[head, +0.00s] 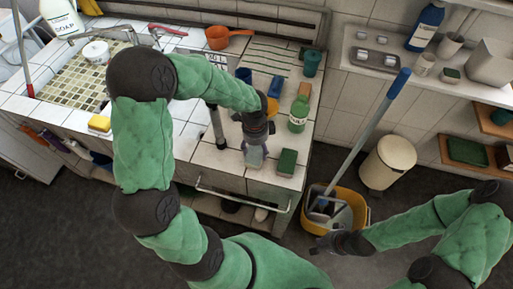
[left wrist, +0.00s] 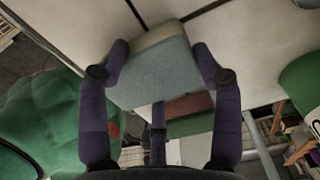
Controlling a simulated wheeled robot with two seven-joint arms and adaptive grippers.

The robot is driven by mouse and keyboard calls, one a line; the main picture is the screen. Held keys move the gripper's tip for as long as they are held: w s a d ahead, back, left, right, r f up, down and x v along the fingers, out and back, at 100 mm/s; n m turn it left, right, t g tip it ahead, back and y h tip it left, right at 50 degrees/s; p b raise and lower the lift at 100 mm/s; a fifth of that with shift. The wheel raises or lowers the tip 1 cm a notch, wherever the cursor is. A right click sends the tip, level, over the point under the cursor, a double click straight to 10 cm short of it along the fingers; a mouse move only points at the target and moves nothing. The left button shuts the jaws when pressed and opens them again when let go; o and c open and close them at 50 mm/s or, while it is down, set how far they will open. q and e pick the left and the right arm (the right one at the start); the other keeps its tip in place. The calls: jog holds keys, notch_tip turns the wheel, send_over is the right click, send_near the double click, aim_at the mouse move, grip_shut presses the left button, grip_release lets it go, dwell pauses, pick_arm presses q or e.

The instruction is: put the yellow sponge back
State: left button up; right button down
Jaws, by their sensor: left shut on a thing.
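The yellow sponge (head: 100,124), with a pale top, lies on the tiled counter's front edge by the sink in the head view. My left gripper (head: 254,152) is well to its right, low over the counter's front. In the left wrist view, my left gripper (left wrist: 160,52) is shut on a block (left wrist: 155,75) with a pale blue-grey face and a cream side, like a sponge. Whether the block touches the tiles is unclear. My right gripper (head: 322,246) is by the mop bucket; its fingers are too small to read.
A green sponge (head: 287,162) lies just right of my left gripper. A green bottle (head: 298,115), a blue block (head: 276,87) and a teal cup (head: 312,63) stand behind. The mop bucket (head: 358,203) is on the floor. My left arm hides part of the counter.

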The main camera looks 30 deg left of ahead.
aim_at(255, 148)
pick_arm(q)
jog(key=o, duration=1.3)
jog(key=shift+f, duration=0.1)
jog(key=shift+o, duration=0.2)
notch_tip(255, 148, up, 12)
jog(key=p, duration=0.4)
jog(key=shift+a, duration=0.25)
